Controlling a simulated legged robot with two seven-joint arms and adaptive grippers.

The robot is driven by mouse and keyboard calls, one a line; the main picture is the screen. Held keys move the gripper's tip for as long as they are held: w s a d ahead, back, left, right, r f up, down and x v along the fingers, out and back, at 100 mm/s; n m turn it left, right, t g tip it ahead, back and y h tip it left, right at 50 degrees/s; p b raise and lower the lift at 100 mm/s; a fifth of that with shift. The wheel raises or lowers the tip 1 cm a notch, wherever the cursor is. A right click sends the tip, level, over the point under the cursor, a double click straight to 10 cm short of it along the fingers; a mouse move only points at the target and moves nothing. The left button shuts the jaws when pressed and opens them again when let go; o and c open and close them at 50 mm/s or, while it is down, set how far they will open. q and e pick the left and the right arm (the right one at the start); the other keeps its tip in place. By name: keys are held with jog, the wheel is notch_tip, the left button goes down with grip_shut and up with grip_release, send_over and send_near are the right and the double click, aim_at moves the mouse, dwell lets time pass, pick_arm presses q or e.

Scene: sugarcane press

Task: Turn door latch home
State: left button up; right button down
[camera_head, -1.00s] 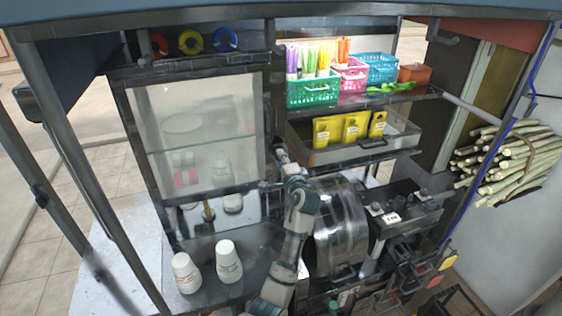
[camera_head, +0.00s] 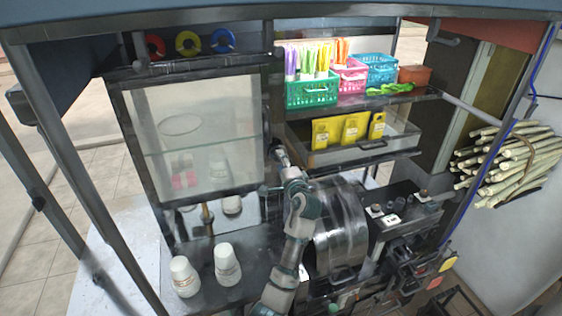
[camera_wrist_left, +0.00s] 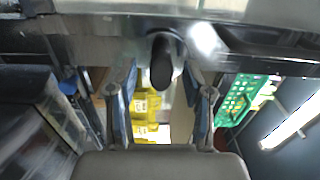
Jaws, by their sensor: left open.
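The glass-fronted cabinet door (camera_head: 200,128) stands at left centre in the head view, with a dark frame. My left arm rises from the bottom centre, and my left gripper (camera_head: 279,152) is small beside the right edge of that door. In the left wrist view, the open left gripper (camera_wrist_left: 162,78) has a finger on each side. A dark rounded handle, seemingly the door latch (camera_wrist_left: 163,62), hangs from a pale metal edge between the fingertips, with gaps on both sides. I cannot tell whether it touches a finger. The latch is too small to make out in the head view.
Two white cup stacks (camera_head: 184,275) stand on the counter below the door. A metal drum (camera_head: 340,232) is close to the right of my left arm. Above it are a drawer with yellow packets (camera_head: 355,126) and a shelf with a green basket (camera_head: 312,92).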

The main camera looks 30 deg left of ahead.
pick_arm(q)
jog(key=v, duration=1)
jog(key=shift+d, duration=0.5)
jog(key=shift+a+f, duration=0.15)
jog(key=shift+a, duration=0.05)
